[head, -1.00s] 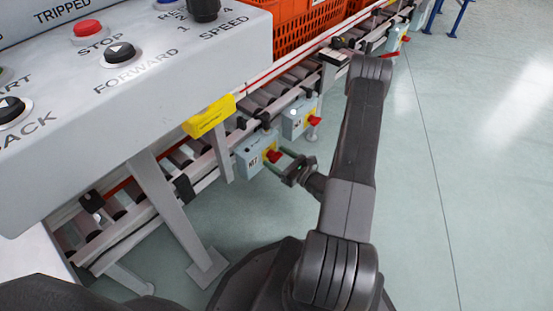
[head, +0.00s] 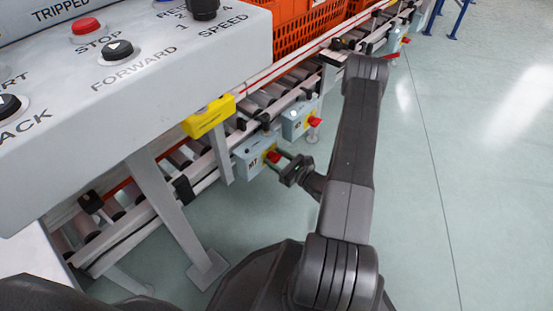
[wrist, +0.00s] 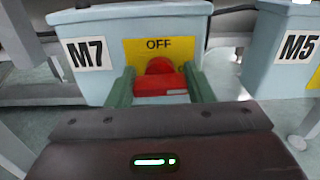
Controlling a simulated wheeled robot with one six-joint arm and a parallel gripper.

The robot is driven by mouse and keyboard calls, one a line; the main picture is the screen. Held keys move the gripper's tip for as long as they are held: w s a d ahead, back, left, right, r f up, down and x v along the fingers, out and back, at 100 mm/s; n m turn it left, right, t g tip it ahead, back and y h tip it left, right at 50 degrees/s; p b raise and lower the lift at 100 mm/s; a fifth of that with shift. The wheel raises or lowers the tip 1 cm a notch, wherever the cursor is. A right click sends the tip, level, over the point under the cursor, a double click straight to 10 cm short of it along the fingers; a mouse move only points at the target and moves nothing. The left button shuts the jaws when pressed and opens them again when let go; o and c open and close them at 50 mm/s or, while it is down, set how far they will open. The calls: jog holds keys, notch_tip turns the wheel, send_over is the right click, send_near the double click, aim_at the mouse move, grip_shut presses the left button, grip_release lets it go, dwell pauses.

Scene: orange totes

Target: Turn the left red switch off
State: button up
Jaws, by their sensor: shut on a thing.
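The left red switch (wrist: 160,80) sits on a yellow plate marked OFF on the grey-blue M7 box (wrist: 105,32). In the wrist view its red handle lies horizontal. My gripper (wrist: 159,88) is shut on this switch, with one green finger on each side of the handle. In the head view the M7 box (head: 248,160) hangs under the conveyor's edge, and my gripper (head: 281,162) reaches it from the right. The fingers partly hide the switch there.
The M5 box (wrist: 280,45) with another red switch (head: 314,121) is to the right, close by. A grey control console (head: 130,100) fills the upper left. Orange totes (head: 300,30) stand on the roller conveyor. The floor on the right is clear.

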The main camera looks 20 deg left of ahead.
jog(key=shift+o, duration=0.2)
jog(key=n+b, duration=0.2)
jog(key=n, duration=0.1)
jog(key=shift+f, duration=0.2)
jog(key=n+b, duration=0.1)
jog(key=n, duration=0.4)
jog(key=shift+s+r, duration=0.1)
jog(key=n, duration=0.4)
jog(key=shift+n, duration=0.3)
jog(key=n, duration=0.4)
jog(key=shift+n, duration=0.3)
jog(key=o, duration=1)
jog(key=shift+c, duration=0.2)
jog(key=p+v, duration=0.3)
jog(key=v, duration=1)
jog(key=shift+d, duration=0.4)
